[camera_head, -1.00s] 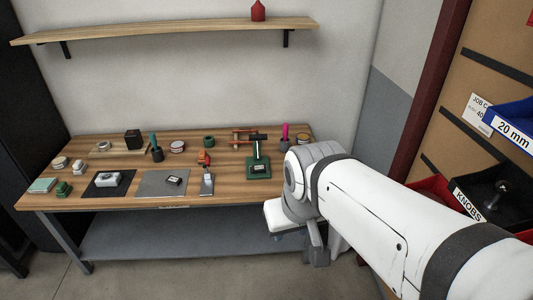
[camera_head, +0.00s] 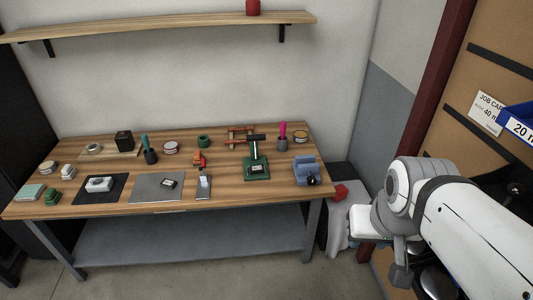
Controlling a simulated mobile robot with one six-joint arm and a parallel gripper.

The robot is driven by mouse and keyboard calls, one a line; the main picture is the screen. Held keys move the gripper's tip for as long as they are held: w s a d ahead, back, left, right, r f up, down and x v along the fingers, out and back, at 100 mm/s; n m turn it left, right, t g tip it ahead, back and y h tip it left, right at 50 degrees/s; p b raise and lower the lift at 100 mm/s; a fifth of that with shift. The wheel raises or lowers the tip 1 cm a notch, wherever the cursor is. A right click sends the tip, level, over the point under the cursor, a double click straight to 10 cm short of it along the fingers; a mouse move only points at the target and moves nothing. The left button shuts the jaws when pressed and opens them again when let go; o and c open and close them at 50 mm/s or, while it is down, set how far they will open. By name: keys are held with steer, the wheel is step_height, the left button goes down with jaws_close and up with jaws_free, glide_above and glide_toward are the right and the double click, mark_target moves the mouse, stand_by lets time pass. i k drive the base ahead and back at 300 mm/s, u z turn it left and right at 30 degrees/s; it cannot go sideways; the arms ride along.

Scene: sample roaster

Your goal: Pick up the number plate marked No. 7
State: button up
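A small dark plate with a pale face (camera_head: 168,184) lies on the grey mat (camera_head: 146,191) at the front of the wooden bench. Its marking is too small to read, so I cannot tell whether it is the No. 7 plate. A pale label also shows on the green press (camera_head: 256,169), unreadable too. My gripper (camera_head: 400,272) seems to be the grey part hanging below my wrist at the lower right. It is well right of the bench, far from the plate. Its fingers are not clear.
A red cabinet post (camera_head: 436,95) stands at the right. A shelf (camera_head: 150,27) hangs above.

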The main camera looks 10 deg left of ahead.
mark_target(254, 169)
steer(key=u, duration=0.05)
steer(key=i, duration=1)
steer(key=z, duration=0.05)
